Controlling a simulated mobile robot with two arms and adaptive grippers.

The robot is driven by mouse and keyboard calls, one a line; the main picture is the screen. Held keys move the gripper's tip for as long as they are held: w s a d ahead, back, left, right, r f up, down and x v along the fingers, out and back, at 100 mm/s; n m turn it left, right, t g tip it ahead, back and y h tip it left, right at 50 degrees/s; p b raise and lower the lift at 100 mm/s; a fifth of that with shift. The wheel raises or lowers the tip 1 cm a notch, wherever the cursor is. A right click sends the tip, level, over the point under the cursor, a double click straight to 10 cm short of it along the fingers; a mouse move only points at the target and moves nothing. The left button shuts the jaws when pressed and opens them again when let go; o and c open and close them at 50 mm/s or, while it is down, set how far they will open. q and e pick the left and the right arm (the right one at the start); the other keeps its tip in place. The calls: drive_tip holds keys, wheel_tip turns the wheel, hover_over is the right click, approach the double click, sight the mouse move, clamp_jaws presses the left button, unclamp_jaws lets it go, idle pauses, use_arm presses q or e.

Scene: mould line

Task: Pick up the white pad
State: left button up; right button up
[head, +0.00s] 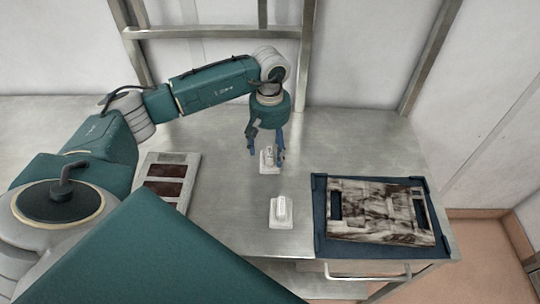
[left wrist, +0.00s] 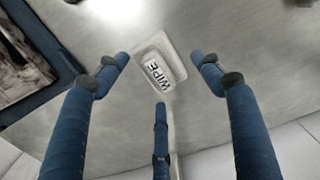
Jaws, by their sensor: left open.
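A white pad with a raised grip (head: 268,163) lies on the grey metal table, right under my left gripper (head: 266,152). In the left wrist view the white pad (left wrist: 160,66) reads "WIPE" on its grip and lies ahead of the three blue fingers. The fingers are spread open and empty, apart from the pad as far as I can tell. In the head view the fingers partly cover the pad. A second white pad (head: 281,211) lies nearer to me on the table. My right gripper is not in view.
A dark blue tray (head: 320,245) with a stained, mottled plate (head: 380,208) stands on the right of the table. A pale holder with dark red-brown panels (head: 167,181) lies on the left. The table between them is mostly clear. A metal frame stands behind.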

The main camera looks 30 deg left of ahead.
use_arm(q)
drive_tip(key=shift+f, duration=1.2)
drive_tip(key=c, duration=1.6)
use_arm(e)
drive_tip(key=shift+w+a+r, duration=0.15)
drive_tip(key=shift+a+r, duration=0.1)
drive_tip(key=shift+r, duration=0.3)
use_arm(q)
drive_tip(key=shift+s, duration=0.1)
drive_tip(key=shift+c, duration=0.2)
drive_tip(key=shift+r, duration=0.1)
drive_tip(key=shift+r, duration=0.55)
wheel_tip(320, 180, up, 10)
drive_tip(key=b, duration=0.4)
wheel_tip(320, 180, up, 8)
hover_over(270, 152)
drive_tip(key=shift+s+r, duration=0.15)
drive_tip(key=shift+r, duration=0.3)
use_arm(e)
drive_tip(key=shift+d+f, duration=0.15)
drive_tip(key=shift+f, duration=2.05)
